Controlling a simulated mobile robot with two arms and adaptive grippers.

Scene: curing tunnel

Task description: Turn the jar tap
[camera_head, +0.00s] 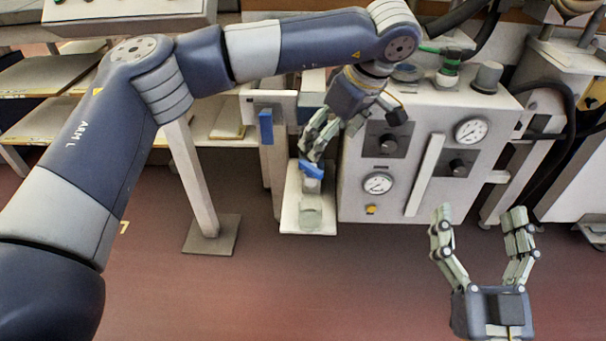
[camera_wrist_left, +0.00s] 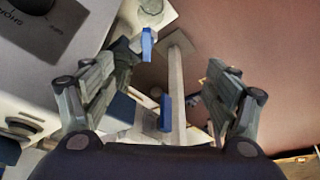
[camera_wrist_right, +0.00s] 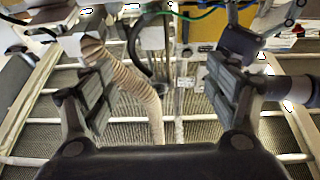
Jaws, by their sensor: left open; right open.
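The jar tap has a blue handle (camera_head: 312,169) and sits above a small clear jar (camera_head: 311,212) on a narrow white shelf beside the grey panel box. My left gripper (camera_head: 314,148) is open and points down just above the blue handle. In the left wrist view the blue handle (camera_wrist_left: 148,44) shows beyond the fingers, nearer the left finger, and the jar (camera_wrist_left: 150,12) lies past it. Whether a finger touches the handle I cannot tell. My right gripper (camera_head: 481,214) is open and empty, low at the right and away from the tap.
The grey panel box (camera_head: 405,200) with gauges (camera_head: 378,183) and knobs stands right of the tap. A second blue handle (camera_head: 266,127) is on a white post at the left. A white leg with a foot plate (camera_head: 212,235) stands farther left. The red floor in front is clear.

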